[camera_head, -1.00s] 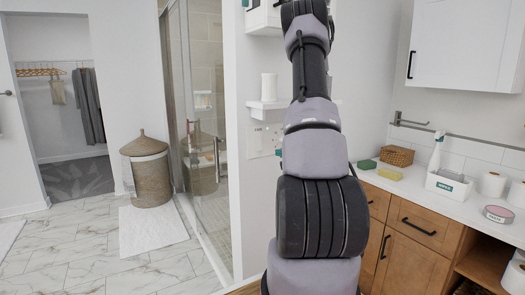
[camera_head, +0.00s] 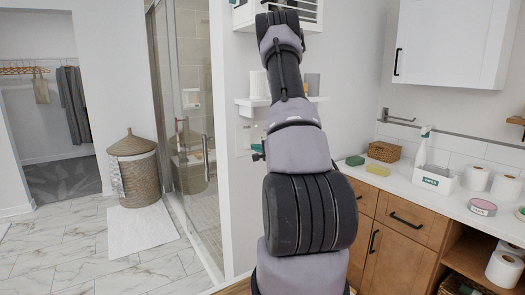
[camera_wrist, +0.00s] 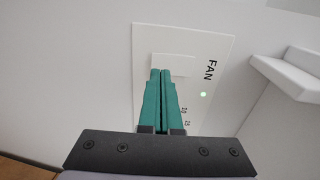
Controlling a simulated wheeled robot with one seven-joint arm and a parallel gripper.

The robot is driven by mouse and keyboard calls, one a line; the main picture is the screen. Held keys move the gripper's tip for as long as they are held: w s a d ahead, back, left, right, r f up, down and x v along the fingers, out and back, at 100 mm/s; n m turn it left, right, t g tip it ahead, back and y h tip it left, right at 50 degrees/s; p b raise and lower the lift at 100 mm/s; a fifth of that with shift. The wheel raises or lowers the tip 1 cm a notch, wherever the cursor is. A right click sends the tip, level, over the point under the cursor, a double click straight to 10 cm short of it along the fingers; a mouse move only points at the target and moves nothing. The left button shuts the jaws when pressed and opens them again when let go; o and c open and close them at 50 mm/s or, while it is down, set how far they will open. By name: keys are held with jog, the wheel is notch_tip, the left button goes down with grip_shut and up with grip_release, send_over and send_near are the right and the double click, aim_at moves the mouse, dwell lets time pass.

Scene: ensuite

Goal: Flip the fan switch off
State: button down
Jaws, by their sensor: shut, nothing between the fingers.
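The fan switch plate (camera_wrist: 213,60) is white, on a white wall, and fills the middle of the wrist view. It carries the word FAN, a lit green dot and small numbers. A pale raised switch piece (camera_wrist: 180,62) sits on the plate. My gripper (camera_wrist: 160,72) has green fingers pressed together, with the tips over the switch piece's lower edge. I cannot tell whether they touch it. The fingers hide part of the plate. In the head view my arm covers much of this wall, and the plate (camera_head: 247,136) shows only partly beside it.
A white shelf (camera_head: 254,102) with items juts from the wall just above the plate; a shelf edge (camera_wrist: 287,75) is at right in the wrist view. A wooden counter with a white top (camera_head: 445,197) stands to the right. A glass shower and wicker hamper (camera_head: 137,170) are left.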

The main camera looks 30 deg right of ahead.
aim_at(248, 146)
jog(key=shift+w+f, duration=0.2)
jog(key=shift+w, duration=1.4)
jog(key=shift+w+a+f, duration=0.1)
jog(key=shift+w, duration=0.1)
jog(key=shift+s, duration=0.1)
